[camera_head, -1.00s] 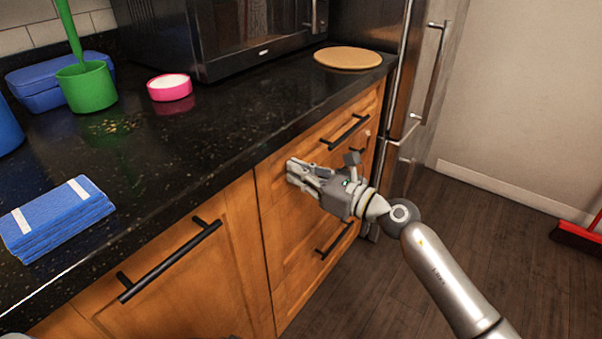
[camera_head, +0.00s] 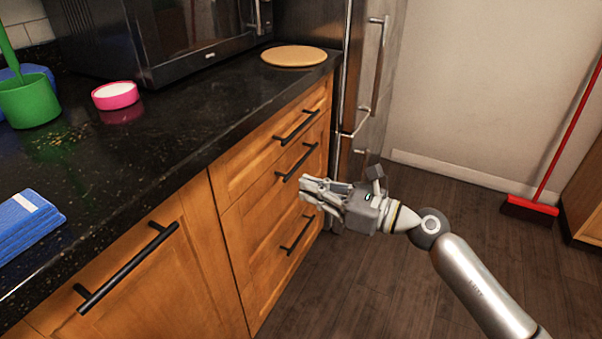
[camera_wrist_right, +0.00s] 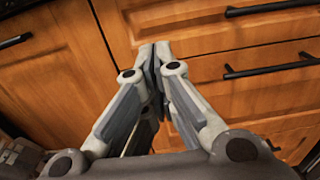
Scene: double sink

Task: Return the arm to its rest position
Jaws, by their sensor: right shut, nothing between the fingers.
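My right gripper (camera_head: 312,190) is in front of the wooden drawers, to the right of the counter's front edge in the head view. Its arm comes in from the lower right. In the right wrist view its fingers (camera_wrist_right: 155,52) are together with nothing between them, and wooden drawer fronts show beyond them. I cannot tell from the frames whether the fingertips touch the wood. My left gripper is not in view.
Drawers with black handles (camera_head: 297,162) and a cabinet door handle (camera_head: 128,268) line the black counter (camera_head: 190,125). On it are a blue towel (camera_head: 25,228), green container (camera_head: 30,100), pink dish (camera_head: 115,95), round board (camera_head: 293,56) and microwave (camera_head: 165,35). A red broom (camera_head: 530,206) stands right; the floor (camera_head: 400,260) between is clear.

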